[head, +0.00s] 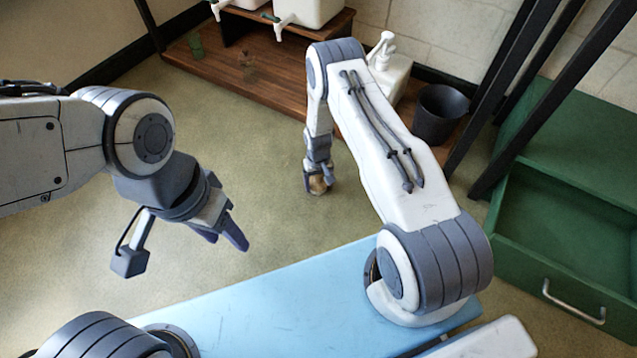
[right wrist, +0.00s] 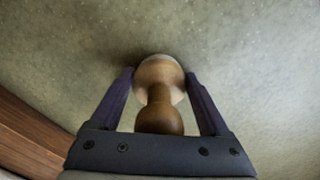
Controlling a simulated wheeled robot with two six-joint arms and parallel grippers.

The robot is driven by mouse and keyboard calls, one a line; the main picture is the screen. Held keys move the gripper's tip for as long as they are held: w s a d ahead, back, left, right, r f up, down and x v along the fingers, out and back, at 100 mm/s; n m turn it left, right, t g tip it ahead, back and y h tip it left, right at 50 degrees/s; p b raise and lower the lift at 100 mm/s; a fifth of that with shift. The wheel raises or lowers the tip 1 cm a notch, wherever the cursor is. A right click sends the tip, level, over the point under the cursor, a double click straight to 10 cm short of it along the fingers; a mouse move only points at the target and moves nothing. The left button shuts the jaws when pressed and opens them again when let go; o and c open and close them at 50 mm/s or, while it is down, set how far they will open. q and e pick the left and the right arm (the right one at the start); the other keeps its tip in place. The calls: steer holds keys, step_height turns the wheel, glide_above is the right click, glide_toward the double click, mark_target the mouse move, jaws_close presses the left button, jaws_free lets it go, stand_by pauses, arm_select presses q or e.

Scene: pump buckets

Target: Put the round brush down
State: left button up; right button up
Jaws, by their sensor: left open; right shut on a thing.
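The round brush (right wrist: 158,98) has a wooden knob handle and a wider round head with a pale rim. In the right wrist view it sits between the two fingers of my right gripper (right wrist: 159,88), which is shut on it. In the head view the brush (head: 318,186) shows small and tan below my right gripper (head: 317,180), low over the floor in front of the wooden platform. I cannot tell whether its head touches the floor. My left gripper (head: 226,238) is open and empty at the left, above the floor.
A wooden platform (head: 285,105) stands at the back with white containers, a white pump bottle (head: 385,60) and a dark bucket (head: 440,112). A green drawer unit (head: 570,225) is at the right. The greenish floor (head: 255,150) left of the right gripper is clear.

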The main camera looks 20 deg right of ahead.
steer(key=o, duration=1.4)
steer(key=shift+c, duration=0.2)
step_height(320, 180, up, 11)
steer(key=p, duration=0.7)
steer(key=shift+r+p, duration=0.15)
steer(key=shift+p, duration=0.25)
steer(key=shift+a+r, duration=0.15)
steer(key=shift+r, duration=0.45)
steer(key=s+a+r+n, duration=0.25)
steer(key=a+r, duration=0.45)
steer(key=r, duration=0.5)
steer(key=s+a+r+n, duration=0.1)
steer(key=s+a+r, duration=0.3)
steer(key=a+r, duration=0.55)
steer(key=s+r+n, duration=0.2)
steer(key=s+r, duration=0.6)
steer(key=s, duration=0.3)
steer(key=s+d+r+n+y, duration=0.1)
steer(key=s+r+n, duration=0.1)
steer(key=s+r, duration=0.5)
steer(key=s, duration=0.4)
steer(key=shift+s+r, duration=0.2)
steer(key=shift+r, duration=0.15)
